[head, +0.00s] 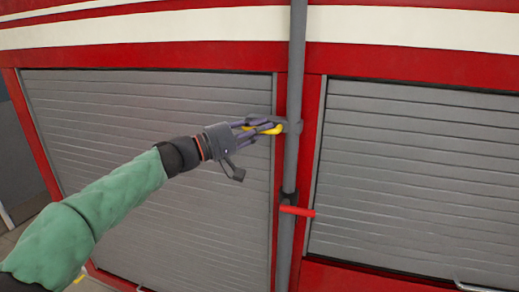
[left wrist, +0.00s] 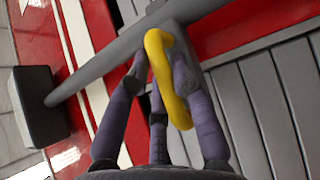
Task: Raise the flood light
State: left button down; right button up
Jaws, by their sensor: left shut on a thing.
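A grey upright pole (head: 294,95) runs up the front of the red vehicle. A yellow handle (head: 270,129) stands out at the pole's left side, at a grey bracket. My left gripper (head: 262,127) is shut on this handle. In the left wrist view, the yellow handle (left wrist: 160,62) is a curved loop between my left gripper's fingers (left wrist: 160,85). There the pole (left wrist: 100,65) slants up to the right, and a dark box-shaped head, seemingly the flood light (left wrist: 38,105), sits at its end. That head is outside the head view. My right gripper is not in view.
A red lever (head: 298,211) sticks out to the right from a dark collar lower on the pole. Grey slatted shutters (head: 150,190) and (head: 415,170) flank the pole within red frames. The space right of the pole is free.

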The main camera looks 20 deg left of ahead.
pick_arm(q)
notch_tip(320, 180, up, 4)
jog(key=shift+r+p, duration=0.25)
jog(key=shift+p, duration=0.25)
jog(key=c, duration=1)
grip_release()
jog(key=shift+f, duration=0.1)
jog(key=shift+c, duration=0.2)
jog(key=shift+a, duration=0.1)
jog(key=v, duration=1.2)
